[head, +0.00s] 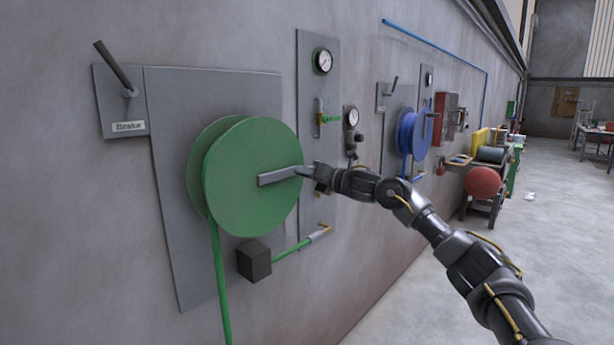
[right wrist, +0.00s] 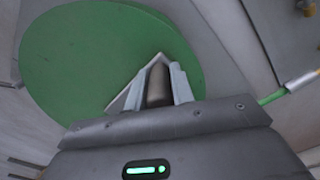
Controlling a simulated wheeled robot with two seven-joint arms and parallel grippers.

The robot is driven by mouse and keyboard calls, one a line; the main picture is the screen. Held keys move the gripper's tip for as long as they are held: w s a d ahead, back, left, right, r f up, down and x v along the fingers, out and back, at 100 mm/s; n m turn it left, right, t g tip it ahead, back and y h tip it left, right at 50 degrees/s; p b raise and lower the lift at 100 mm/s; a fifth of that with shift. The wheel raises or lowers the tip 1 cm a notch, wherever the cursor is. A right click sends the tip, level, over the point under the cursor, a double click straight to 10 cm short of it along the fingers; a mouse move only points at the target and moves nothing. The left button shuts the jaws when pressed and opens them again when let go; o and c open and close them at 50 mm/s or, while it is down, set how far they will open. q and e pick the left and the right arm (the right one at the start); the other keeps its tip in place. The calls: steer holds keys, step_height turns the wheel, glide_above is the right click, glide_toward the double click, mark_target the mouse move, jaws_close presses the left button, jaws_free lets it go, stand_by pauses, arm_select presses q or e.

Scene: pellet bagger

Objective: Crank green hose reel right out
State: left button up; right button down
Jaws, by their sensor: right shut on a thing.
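The green hose reel (head: 245,170) is mounted on a grey wall plate, and its green hose (head: 219,285) hangs down from the left side. A grey crank arm (head: 278,175) runs from the reel's middle to the right. My right gripper (head: 312,173) is at the outer end of the crank, shut on its handle. In the right wrist view the dark crank handle (right wrist: 158,84) sits between the two fingers, in front of the green disc (right wrist: 95,60). A lever marked Brake (head: 118,70) is up and to the left of the reel. My left gripper is not in view.
A black box (head: 254,261) joins a green pipe below the reel. A gauge panel (head: 318,90) stands just right of the reel, near my right gripper. A blue reel (head: 411,134) is farther along the wall.

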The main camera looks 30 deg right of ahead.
steer(key=shift+r, duration=0.1)
steer(key=c, duration=1.2)
jaws_free()
steer(key=shift+s+d, duration=0.1)
steer(key=shift+s, duration=0.15)
steer(key=b+v, duration=0.4)
steer(key=v, duration=0.6)
